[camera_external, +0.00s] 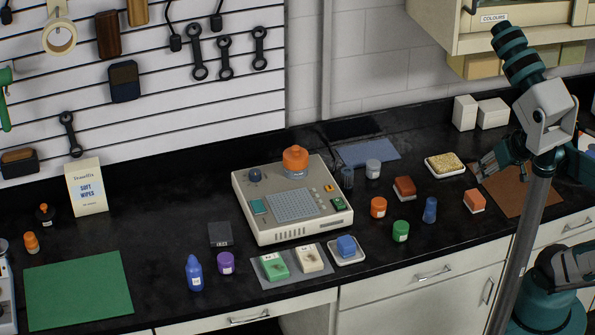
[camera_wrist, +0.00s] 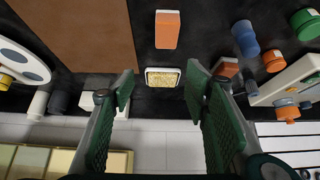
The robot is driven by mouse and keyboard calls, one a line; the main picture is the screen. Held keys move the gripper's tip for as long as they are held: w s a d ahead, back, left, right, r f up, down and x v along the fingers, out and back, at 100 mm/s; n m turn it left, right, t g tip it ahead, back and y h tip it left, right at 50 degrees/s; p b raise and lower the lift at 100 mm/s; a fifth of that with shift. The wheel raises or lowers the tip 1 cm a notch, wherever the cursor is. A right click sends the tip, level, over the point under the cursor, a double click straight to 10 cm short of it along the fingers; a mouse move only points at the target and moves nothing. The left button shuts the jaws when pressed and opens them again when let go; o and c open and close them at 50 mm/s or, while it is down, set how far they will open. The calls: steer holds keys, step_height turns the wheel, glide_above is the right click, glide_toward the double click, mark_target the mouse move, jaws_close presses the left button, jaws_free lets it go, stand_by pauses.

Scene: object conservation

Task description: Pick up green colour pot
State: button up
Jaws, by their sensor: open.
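The green colour pot (camera_external: 400,231) stands upright near the counter's front edge, right of the grey machine, in the external view. It also shows at the top right corner of the wrist view (camera_wrist: 305,24), partly cut off. My gripper (camera_external: 487,164) is over the right part of the counter, above and to the right of the pot and well apart from it. In the wrist view my gripper (camera_wrist: 161,88) has its two green fingers spread wide, with nothing held between them. A tray with a yellow sponge (camera_wrist: 162,77) shows beyond the gap.
A blue bottle (camera_external: 430,210) stands close right of the green pot, and an orange pot (camera_external: 378,207) close behind it. A brick-like block (camera_external: 474,201) and a brown mat (camera_external: 520,192) lie to the right. A blue block on a tray (camera_external: 346,247) is to the left.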

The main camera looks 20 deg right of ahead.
steer(key=a, duration=0.1)
steer(key=n+g+p, duration=0.7)
steer(key=n+p, duration=0.6)
steer(key=n, duration=0.4)
glide_above(401, 225)
steer(key=d, duration=0.1)
steer(key=f, duration=0.5)
steer(key=shift+w+d+f, duration=0.1)
steer(key=shift+w+f, duration=0.2)
steer(key=shift+s+a+f+n, duration=0.3)
steer(key=shift+a+n, duration=0.1)
steer(key=shift+a, duration=0.05)
steer(key=shift+f, duration=0.1)
steer(key=shift+f, duration=1.2)
steer(key=shift+f, duration=0.1)
steer(key=shift+f, duration=2.5)
